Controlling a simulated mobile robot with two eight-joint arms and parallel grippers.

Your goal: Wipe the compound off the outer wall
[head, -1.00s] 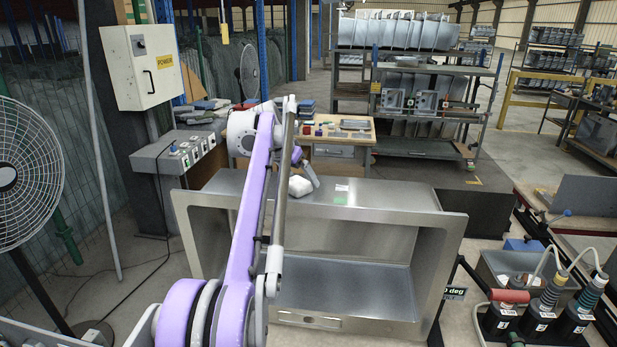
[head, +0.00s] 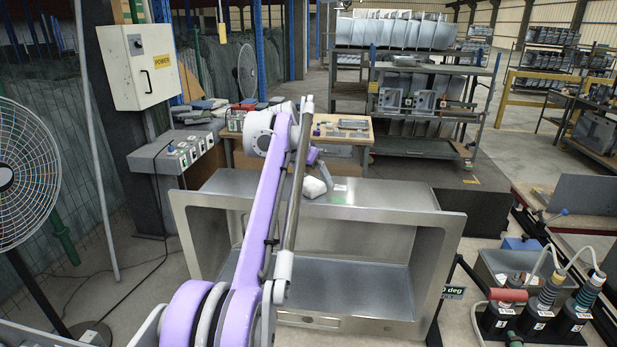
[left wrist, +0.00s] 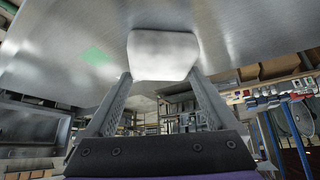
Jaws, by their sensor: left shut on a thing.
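The steel sink (head: 433,270) lies with its open side toward me, and its outer wall (head: 385,197) faces up. My left gripper (head: 323,172) is at the rear part of this wall, shut on a white wiping pad (head: 314,188). In the left wrist view, the pad (left wrist: 163,56) sits between the two fingertips (left wrist: 162,78) and appears to be against the steel. A green patch of compound (left wrist: 95,56) shows on the wall to the left of the pad, apart from it. Contact pressure cannot be told. My right gripper is not in view.
A workbench (head: 345,130) stands behind the sink. A fan (head: 22,175) and power box (head: 140,65) are at left. Corded tools (head: 540,315) stand at right.

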